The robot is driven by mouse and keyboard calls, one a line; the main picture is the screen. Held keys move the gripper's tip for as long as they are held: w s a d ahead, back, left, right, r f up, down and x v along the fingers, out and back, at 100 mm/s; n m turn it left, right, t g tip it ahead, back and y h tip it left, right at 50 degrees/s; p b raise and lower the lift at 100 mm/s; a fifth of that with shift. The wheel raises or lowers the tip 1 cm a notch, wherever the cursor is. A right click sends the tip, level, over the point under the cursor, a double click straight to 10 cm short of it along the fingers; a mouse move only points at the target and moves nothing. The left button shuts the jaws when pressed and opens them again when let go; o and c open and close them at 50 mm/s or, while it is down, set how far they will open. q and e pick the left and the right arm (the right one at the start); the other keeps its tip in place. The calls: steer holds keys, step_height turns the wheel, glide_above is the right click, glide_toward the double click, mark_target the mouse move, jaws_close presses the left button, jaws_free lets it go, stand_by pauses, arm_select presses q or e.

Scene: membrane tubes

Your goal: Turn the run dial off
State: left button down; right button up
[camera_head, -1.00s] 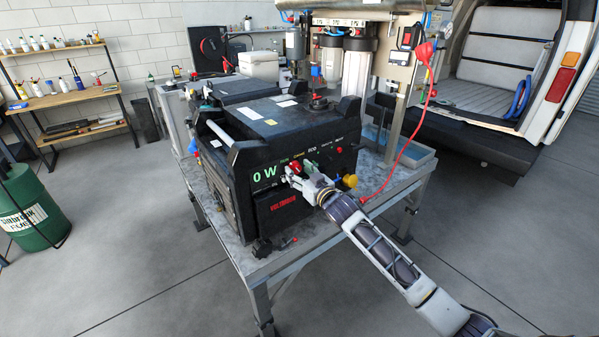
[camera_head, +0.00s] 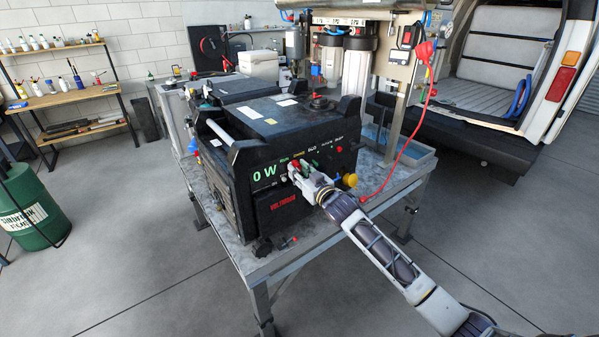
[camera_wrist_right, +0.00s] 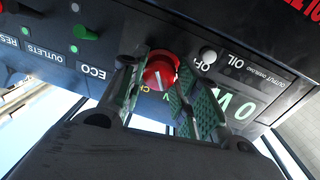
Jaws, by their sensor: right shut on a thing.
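The run dial is a red round knob (camera_wrist_right: 160,72) with a white pointer line, on the front panel of a black generator (camera_head: 285,130). In the right wrist view the knob sits between the green-padded fingers of my right gripper (camera_wrist_right: 158,88), which is shut on it. The "OFF" lettering (camera_wrist_right: 196,66) shows on the panel beside the knob. In the head view my right gripper (camera_head: 296,172) reaches the panel from the lower right and partly hides the knob. The display (camera_head: 265,174) reads 0 W. My left gripper is not in view.
A green switch (camera_wrist_right: 84,32) is near the ECO label. The generator stands on a metal table (camera_head: 250,262) beside a filter stand with a red cable (camera_head: 407,145). The floor in front is clear.

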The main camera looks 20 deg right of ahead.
steer(key=shift+n, duration=0.3)
steer(key=n, duration=0.5)
steer(key=shift+t, duration=0.3)
steer(key=n+y, duration=0.1)
steer(key=n, duration=0.5)
steer(key=shift+f+n+b, duration=0.1)
steer(key=shift+n+b, duration=0.2)
steer(key=shift+b, duration=0.05)
steer(key=o, duration=1)
steer(key=shift+o, duration=0.2)
steer(key=v, duration=1.2)
